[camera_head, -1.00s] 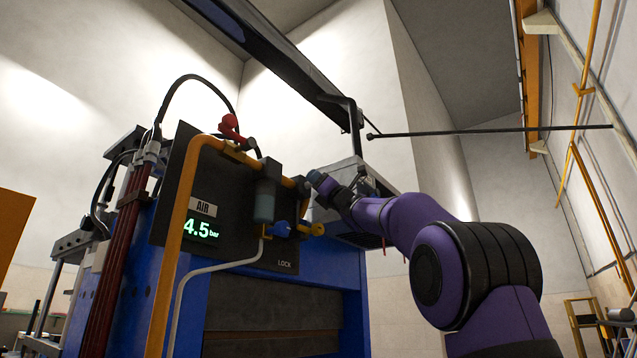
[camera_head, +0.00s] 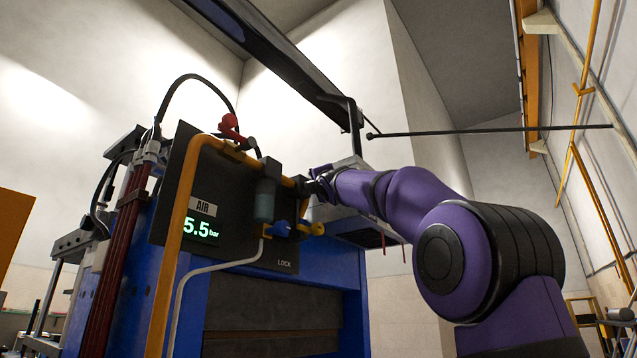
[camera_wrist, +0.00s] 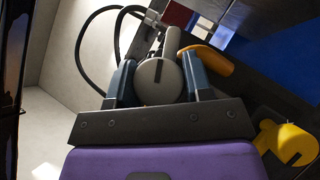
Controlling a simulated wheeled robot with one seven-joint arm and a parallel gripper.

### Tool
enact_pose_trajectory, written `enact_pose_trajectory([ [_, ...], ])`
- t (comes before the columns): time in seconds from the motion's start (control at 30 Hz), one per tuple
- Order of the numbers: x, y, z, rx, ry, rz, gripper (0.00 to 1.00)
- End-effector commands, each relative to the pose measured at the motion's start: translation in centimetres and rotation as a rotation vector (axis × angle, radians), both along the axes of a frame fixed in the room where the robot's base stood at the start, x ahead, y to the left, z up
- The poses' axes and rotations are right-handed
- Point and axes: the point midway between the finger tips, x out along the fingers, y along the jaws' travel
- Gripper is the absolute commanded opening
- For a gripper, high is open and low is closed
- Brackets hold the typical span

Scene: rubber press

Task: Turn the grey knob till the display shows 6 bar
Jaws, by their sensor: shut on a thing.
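The display (camera_head: 201,229) on the dark AIR panel (camera_head: 172,208) reads 5.5 bar in green. The round grey knob (camera_wrist: 157,82), with a dark pointer mark on its face, sits between the two blue-grey fingers of my gripper (camera_wrist: 160,75) in the wrist view. The gripper is shut on it, one finger on each side. In the head view my gripper (camera_head: 318,185) is at the right end of the yellow pipe, beside the panel, and the knob cannot be made out there.
A yellow pipe (camera_head: 183,215) curves over the panel. A blue valve with a yellow fitting (camera_head: 316,229) sits just below my gripper; its yellow part shows at the lower right in the wrist view (camera_wrist: 288,143). A red-handled valve (camera_head: 231,127) is above. Open room lies right of the press.

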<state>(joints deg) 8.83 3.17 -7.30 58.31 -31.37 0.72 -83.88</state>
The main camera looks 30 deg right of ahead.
Motion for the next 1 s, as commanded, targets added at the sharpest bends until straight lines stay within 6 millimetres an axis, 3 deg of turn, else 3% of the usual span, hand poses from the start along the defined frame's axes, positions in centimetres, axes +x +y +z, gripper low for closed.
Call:
enact_pose_trajectory([
  [0.43,-0.07,0.0,0.1,0.275,0.097,0.001,0.22],
  [1.0,-0.11,-0.04,0.13,0.345,0.121,0.0,0.22],
])
